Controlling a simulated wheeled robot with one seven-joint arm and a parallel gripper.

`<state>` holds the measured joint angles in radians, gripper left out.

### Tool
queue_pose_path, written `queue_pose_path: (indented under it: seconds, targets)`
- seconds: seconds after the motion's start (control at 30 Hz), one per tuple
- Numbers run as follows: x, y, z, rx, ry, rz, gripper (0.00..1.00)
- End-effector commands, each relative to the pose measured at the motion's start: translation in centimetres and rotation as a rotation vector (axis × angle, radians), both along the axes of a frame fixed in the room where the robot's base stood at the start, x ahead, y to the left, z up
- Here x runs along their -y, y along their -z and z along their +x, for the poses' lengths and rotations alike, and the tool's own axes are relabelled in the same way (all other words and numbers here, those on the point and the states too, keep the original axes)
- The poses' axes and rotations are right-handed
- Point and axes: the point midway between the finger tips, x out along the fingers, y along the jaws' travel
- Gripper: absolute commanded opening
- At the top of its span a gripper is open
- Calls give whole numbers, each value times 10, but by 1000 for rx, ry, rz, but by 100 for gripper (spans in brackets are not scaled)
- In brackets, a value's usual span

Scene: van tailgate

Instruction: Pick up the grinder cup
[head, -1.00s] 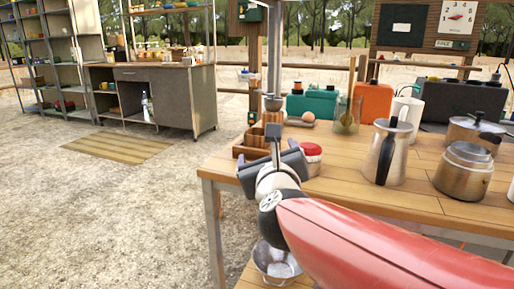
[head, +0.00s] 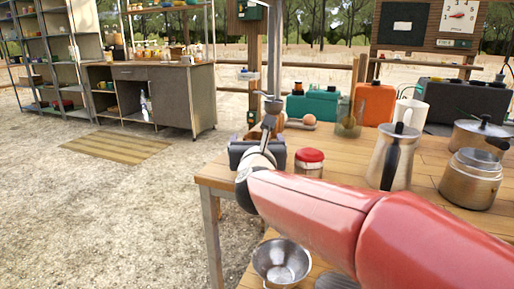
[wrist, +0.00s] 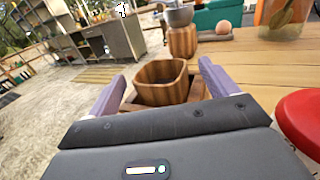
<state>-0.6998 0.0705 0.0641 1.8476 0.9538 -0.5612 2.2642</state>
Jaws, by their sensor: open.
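The grinder cup (wrist: 160,84), a square open wooden cup, sits between my gripper's two pale purple fingers in the wrist view. My gripper (wrist: 160,75) is open, with a finger on either side of the cup. I cannot tell whether either finger touches it. A wooden tray or base (wrist: 196,88) shows around the cup's lower part. In the head view my gripper (head: 257,150) is over the table's left end and hides the cup. The grinder (wrist: 181,36), with a wooden body and metal top, stands just behind the cup.
A red-lidded jar (head: 309,161) stands close to the right of my gripper. A metal pot (head: 391,157) and a moka pot (head: 470,180) are farther right on the table (head: 345,192). A metal bowl (head: 281,262) is below.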

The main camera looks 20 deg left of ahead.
Motion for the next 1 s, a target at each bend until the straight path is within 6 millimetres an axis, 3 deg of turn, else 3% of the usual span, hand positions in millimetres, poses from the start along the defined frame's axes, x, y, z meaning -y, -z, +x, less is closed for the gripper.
queue_pose_path:
  seconds: [0.17,0.53,0.8,1.0]
  targets:
    - [0,0,0,0,0,0,84]
    - [0,0,0,1,0,-1,36]
    - [1,-5,0,2,1,0,36]
    - [1,-40,0,4,2,3,36]
